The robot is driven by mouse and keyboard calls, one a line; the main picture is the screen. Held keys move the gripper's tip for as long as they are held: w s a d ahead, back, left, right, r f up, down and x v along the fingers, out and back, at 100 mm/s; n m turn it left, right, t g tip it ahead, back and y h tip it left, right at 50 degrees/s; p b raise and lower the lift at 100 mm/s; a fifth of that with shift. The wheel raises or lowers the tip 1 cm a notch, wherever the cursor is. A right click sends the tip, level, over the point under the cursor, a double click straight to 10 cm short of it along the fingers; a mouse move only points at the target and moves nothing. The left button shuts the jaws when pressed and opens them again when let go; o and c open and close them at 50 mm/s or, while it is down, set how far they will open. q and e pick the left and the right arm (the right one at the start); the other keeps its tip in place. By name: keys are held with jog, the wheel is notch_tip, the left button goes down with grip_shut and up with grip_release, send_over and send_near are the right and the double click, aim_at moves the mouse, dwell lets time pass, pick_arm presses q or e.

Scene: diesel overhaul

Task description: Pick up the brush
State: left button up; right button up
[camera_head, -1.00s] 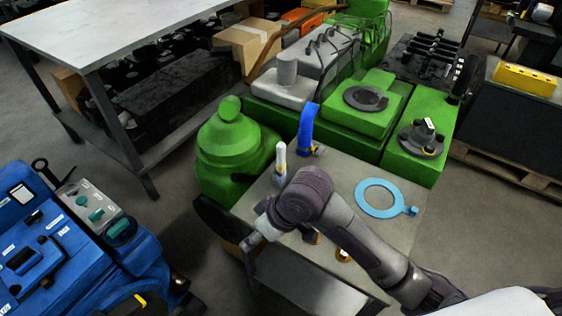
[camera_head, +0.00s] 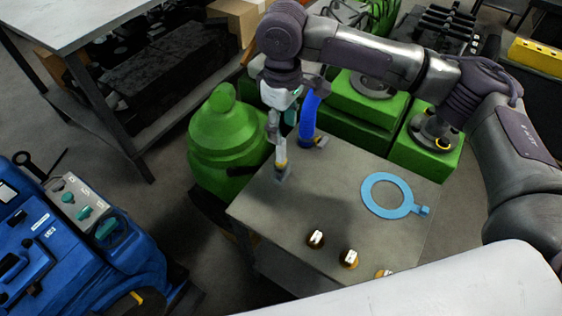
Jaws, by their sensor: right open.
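The brush (camera_head: 281,164) stands upright on the grey worktable near its left edge, with a yellow band and a grey lower end. Its upper part is largely hidden by my right gripper (camera_head: 279,130). My right gripper points down from above, open, with its fingers around or just in front of the brush's upper part; I cannot tell whether they touch it. My left gripper is not in view.
A light blue ring (camera_head: 369,194) lies on the worktable (camera_head: 327,190). Several small brass-based parts (camera_head: 316,239) line the front. A green machine housing (camera_head: 219,133) is close on the left.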

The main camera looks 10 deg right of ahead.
aim_at(281, 152)
jog(key=f, duration=0.9)
jog(key=shift+w+a+f, duration=0.1)
jog(key=shift+w+f, duration=0.15)
grip_shut()
